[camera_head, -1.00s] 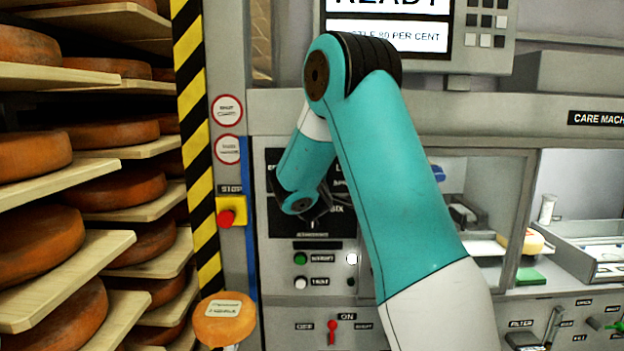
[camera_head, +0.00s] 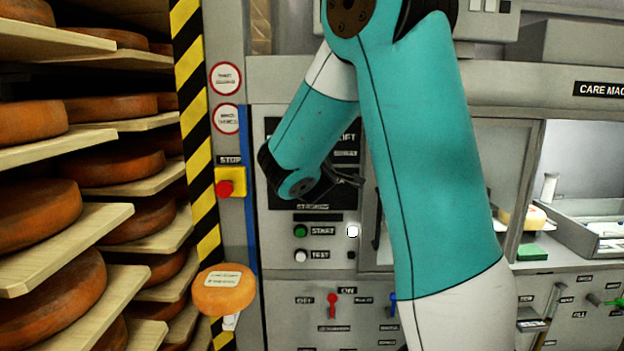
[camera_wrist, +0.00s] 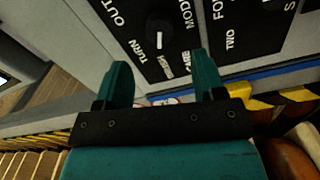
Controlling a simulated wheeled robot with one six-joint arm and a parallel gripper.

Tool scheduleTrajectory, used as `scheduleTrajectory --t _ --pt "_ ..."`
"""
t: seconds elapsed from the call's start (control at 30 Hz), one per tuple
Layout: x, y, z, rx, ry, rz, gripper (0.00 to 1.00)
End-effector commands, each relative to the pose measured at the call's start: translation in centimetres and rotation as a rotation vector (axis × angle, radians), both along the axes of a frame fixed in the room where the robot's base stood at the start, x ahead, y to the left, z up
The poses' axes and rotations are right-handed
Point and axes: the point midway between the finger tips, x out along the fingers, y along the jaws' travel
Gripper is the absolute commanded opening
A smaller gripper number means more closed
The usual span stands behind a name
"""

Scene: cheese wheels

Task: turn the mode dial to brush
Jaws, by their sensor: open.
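In the head view my arm covers much of the black control panel (camera_head: 300,202), and the dial is hidden there.
A START button (camera_head: 300,231) and TEST button (camera_head: 301,256) sit below the panel. A red STOP button (camera_head: 225,188) is at its left, beside a striped post (camera_head: 190,60). Shelves of cheese wheels (camera_head: 38,210) fill the left.

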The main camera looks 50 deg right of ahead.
Motion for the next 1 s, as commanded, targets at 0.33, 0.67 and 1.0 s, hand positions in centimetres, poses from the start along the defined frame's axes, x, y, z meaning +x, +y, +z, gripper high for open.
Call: scheduleTrajectory --t 0.33,0.67,1.0 --pt "-4.9 6.0 -0.3 0.0 -0.002 0.006 0.63" --pt "-6.1 7.1 0.0 0.002 0.0 -0.001 0.63" --pt "-6.1 7.0 0.0 0.001 0.001 -0.001 0.63"
